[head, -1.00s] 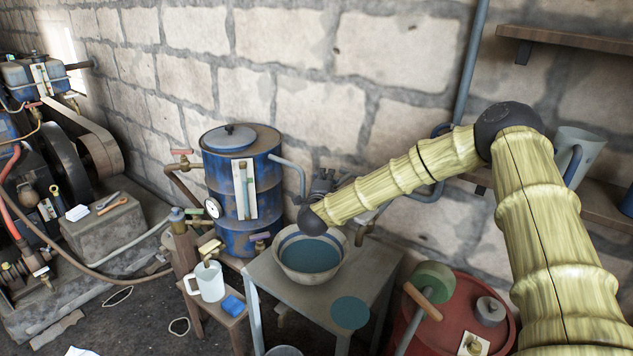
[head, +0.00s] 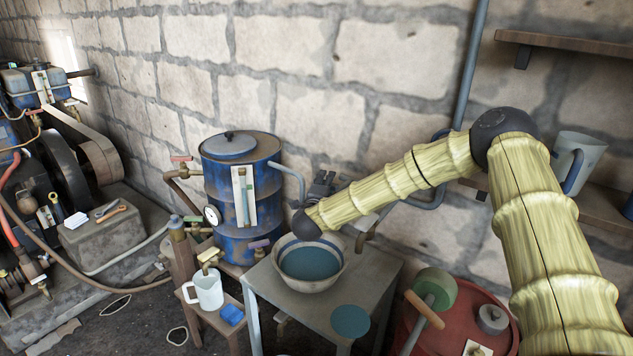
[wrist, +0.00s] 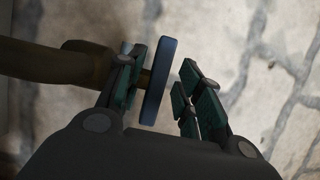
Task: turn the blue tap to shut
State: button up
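In the wrist view a dark blue, disc-like tap handle (wrist: 158,82), seen nearly edge-on, stands between the fingers of my gripper (wrist: 163,60). The gripper is open. The handle is close to the left finger, with a clear gap to the right finger. A brown pipe (wrist: 40,62) runs in from the left behind the left finger. In the head view my gripper (head: 322,183) is by the wall, above and behind the bowl (head: 284,281). I cannot make out the blue handle in the head view.
The bowl of dark liquid stands on a grey table (head: 275,296). A blue drum (head: 218,188) with pipes stands left of it. A white mug (head: 208,290) is on a low stool. A red drum (head: 462,312) is at the front right, below my arm. The stone wall is close behind.

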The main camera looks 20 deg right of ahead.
jog(key=v, duration=1.2)
dwell(1.1)
